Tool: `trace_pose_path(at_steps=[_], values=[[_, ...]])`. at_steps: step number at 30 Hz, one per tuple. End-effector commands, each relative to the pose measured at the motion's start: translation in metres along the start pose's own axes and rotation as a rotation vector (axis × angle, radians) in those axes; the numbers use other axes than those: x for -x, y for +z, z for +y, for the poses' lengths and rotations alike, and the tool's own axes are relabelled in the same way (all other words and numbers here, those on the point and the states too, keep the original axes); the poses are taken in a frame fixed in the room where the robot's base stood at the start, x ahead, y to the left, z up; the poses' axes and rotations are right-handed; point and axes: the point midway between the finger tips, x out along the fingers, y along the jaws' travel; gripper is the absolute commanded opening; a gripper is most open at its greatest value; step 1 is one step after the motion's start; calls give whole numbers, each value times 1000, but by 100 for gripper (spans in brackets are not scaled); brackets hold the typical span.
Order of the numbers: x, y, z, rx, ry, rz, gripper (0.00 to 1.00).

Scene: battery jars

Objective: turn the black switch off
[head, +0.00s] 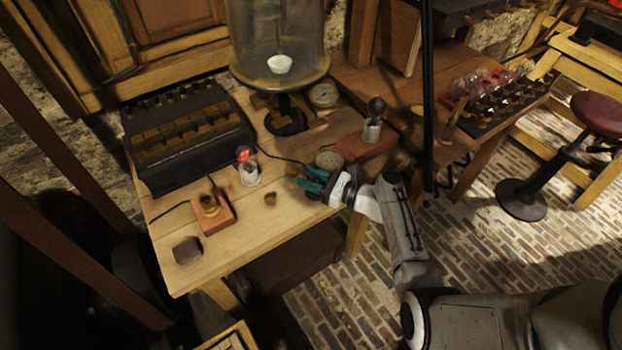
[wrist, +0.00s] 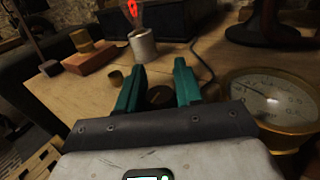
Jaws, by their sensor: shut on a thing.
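My gripper (head: 307,180) has teal fingers and is low over the right front part of the wooden table. In the wrist view, its fingers (wrist: 159,70) stand apart with a small dark brown round thing (wrist: 159,97) between them. What this thing is, I cannot tell; it is partly hidden. No thing is clearly the black switch. A black-knobbed device on a reddish base (head: 375,120) stands right of and behind my gripper, apart from it. A brass-knobbed block (head: 211,208) is at the left. A small lamp (head: 246,163) glows red between them.
A round brass gauge (wrist: 270,105) is close to the right finger. A small brown cap (head: 270,198) lies left of my gripper. A black battery case (head: 185,135) and a glass bell (head: 280,40) stand behind. The front left tabletop is mostly clear.

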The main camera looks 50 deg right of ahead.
Motion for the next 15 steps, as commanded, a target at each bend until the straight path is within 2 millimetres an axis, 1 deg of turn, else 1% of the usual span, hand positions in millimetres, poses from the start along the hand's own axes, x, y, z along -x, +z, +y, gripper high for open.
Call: trace_pose_path(at_steps=[1,6,15], values=[[0,-2,-2,2,33,-2,5],[0,-2,2,2,143,-1,5],[0,-1,4,1,247,-1,5]])
